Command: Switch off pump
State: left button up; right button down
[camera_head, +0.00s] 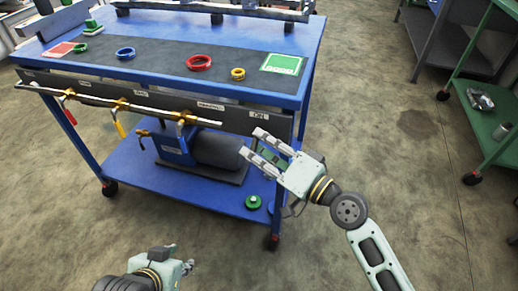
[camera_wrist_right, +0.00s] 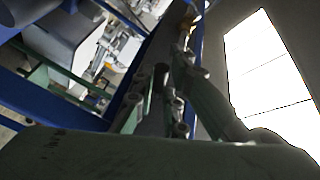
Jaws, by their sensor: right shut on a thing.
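The pump (camera_head: 217,150), a blue body with a dark grey cylinder, sits on the lower shelf of the blue cart.
The blue cart (camera_head: 308,60) has red, blue, yellow and green rings on top. Valves with red and yellow handles (camera_head: 119,129) hang along its front pipe. A green round piece (camera_head: 253,202) lies on the lower shelf. A green shelf (camera_head: 470,115) stands right; floor between is clear.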

jog(key=c, duration=1.8)
grip_release()
jog(key=v, duration=1.2)
jog(key=shift+d, duration=0.1)
